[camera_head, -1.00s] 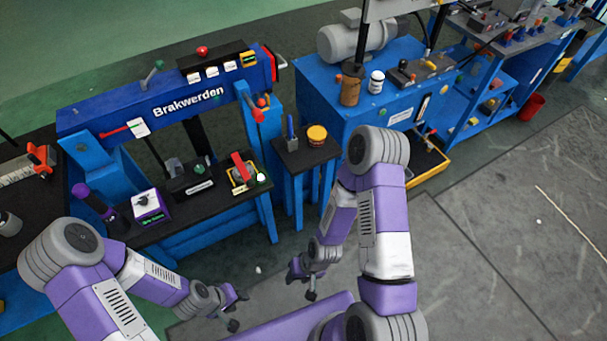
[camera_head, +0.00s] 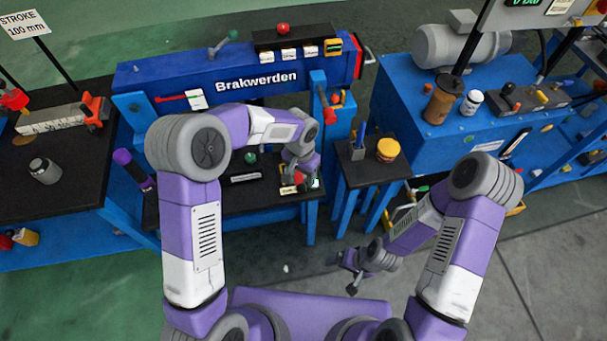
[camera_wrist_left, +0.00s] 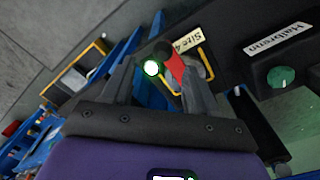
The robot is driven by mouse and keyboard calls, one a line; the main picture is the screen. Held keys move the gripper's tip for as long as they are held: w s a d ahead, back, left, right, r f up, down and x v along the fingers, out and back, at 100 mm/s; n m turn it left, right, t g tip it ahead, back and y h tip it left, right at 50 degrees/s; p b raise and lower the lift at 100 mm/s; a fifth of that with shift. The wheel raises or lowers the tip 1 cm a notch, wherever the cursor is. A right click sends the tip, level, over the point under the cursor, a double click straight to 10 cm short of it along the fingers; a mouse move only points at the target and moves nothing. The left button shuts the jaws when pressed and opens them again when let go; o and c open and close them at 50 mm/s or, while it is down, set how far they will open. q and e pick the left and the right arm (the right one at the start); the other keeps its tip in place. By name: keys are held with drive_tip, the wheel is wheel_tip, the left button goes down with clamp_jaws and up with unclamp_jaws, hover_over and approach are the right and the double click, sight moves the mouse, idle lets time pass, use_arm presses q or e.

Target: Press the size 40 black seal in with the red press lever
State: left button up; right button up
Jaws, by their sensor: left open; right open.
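My left gripper (camera_head: 310,180) is over the right end of the black press bench, largely hidden by its own wrist in the head view. In the left wrist view its open fingers (camera_wrist_left: 160,88) are either side of a small red lever (camera_wrist_left: 176,68) and a glowing white-green lamp (camera_wrist_left: 151,67). The lever stands at a yellow-edged fixture with a partly hidden label (camera_wrist_left: 187,42) reading "Size 4". I cannot tell whether the fingers touch it. I cannot make out the black seal. My right gripper (camera_head: 352,272) is open and empty, low over the floor.
The blue press beam marked "Brakwerden" (camera_head: 255,82) spans behind the bench. A red-handled lever (camera_head: 327,112) hangs at its right post. A small table (camera_head: 365,175) holds a yellow jar (camera_head: 388,150). A green knob (camera_wrist_left: 281,76) sits beside the fixture.

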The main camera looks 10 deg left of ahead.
sight(302, 186)
use_arm(q)
drive_tip(key=shift+w+r, duration=0.25)
drive_tip(key=shift+w, duration=0.1)
wheel_tip(302, 186, down, 7)
drive_tip(key=b, duration=0.3)
drive_tip(key=shift+s+f, duration=0.15)
clamp_jaws()
